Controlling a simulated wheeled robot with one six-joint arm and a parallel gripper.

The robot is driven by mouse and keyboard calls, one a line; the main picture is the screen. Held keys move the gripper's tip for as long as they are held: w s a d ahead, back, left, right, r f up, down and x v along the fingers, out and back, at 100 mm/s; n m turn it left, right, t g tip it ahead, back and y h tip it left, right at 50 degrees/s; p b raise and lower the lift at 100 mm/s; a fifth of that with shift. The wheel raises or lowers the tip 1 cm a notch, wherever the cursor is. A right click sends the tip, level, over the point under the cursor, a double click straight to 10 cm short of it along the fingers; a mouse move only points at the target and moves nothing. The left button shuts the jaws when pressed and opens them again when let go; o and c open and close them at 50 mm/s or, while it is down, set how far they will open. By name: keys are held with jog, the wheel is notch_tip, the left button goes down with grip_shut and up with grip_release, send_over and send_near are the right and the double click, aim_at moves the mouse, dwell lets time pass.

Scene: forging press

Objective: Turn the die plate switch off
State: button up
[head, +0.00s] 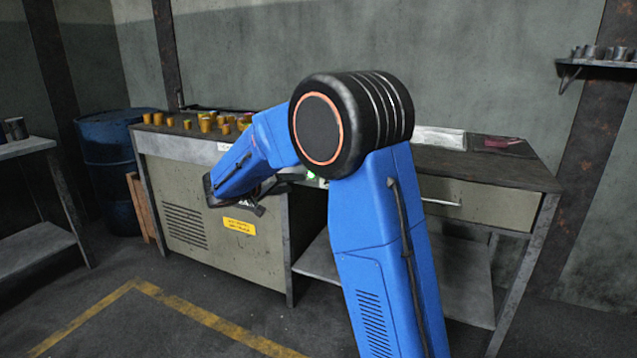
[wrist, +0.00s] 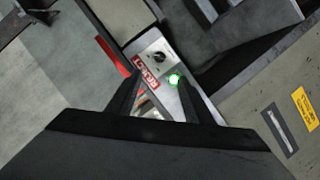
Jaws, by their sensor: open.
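In the wrist view, a black rotary switch (wrist: 158,57) sits on a light grey panel strip (wrist: 140,44). I cannot read a label naming it. A lit green lamp (wrist: 174,79) is just below and right of it, and it also shows as a small green spot in the head view (head: 311,175). My gripper (wrist: 158,80) is open and empty. Its fingers reach toward the panel, with the switch and lamp seen between and beyond the tips; I see no contact. In the head view my arm hides the switch.
A red sign (wrist: 146,78) lies beside the switch. The panel belongs to a grey cabinet (head: 185,177) with a yellow label (head: 239,226) and several orange pieces (head: 205,123) on top. A workbench (head: 520,176) with a drawer stands at right. The floor in front is clear.

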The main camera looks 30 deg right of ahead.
jog(key=x, duration=1.7)
jog(key=shift+s, duration=0.15)
jog(key=c, duration=1.1)
